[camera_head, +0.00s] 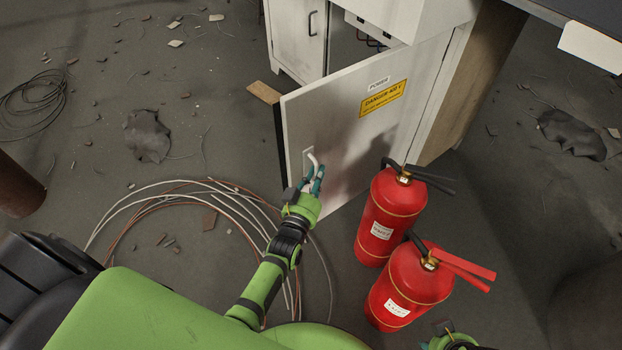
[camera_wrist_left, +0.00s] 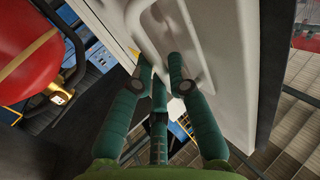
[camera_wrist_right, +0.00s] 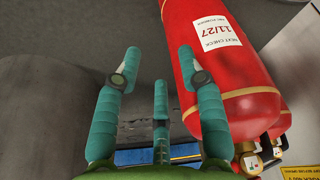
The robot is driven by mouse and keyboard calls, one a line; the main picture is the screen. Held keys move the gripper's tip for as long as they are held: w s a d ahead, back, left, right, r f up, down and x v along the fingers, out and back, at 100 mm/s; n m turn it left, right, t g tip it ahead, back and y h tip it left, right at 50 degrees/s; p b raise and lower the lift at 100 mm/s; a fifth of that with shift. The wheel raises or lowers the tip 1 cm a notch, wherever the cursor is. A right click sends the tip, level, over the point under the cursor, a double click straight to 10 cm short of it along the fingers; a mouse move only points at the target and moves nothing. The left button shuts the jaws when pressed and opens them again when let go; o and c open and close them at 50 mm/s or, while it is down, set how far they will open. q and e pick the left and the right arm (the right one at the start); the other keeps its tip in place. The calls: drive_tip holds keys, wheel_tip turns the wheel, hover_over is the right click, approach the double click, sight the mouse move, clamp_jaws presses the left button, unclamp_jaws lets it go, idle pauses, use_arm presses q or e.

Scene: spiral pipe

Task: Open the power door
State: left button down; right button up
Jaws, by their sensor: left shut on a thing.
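The power door (camera_head: 345,130) is a pale metal panel with a "POWER" label and a yellow danger sign (camera_head: 383,98). It stands ajar, with a dark gap and part of the cabinet's inside showing behind its top edge. Its white handle (camera_head: 313,160) is near the free left edge. My left gripper (camera_head: 315,180) is at the handle, shut on it. In the left wrist view its teal fingers (camera_wrist_left: 160,75) lie around the pale handle (camera_wrist_left: 180,40). My right gripper (camera_wrist_right: 155,75) is open and empty. Only part of it shows at the bottom of the head view.
Two red fire extinguishers (camera_head: 392,215) (camera_head: 408,285) stand close right of my left arm. One extinguisher (camera_wrist_right: 225,70) is beside my right fingers. Loose cable coils (camera_head: 165,200) lie on the floor to the left. Rubble is scattered around. A white cabinet (camera_head: 298,35) stands behind.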

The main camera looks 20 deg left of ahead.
use_arm(q)
drive_tip(key=shift+w+d+r, duration=0.2)
drive_tip(key=shift+d+r, duration=0.05)
drive_tip(key=shift+d, duration=0.45)
drive_tip(key=c, duration=1.3)
unclamp_jaws()
drive_tip(key=shift+o, duration=0.6)
drive_tip(key=shift+w+f, duration=0.2)
drive_tip(key=shift+f, duration=0.05)
drive_tip(key=shift+s+a, duration=0.1)
drive_tip(key=shift+s, duration=0.1)
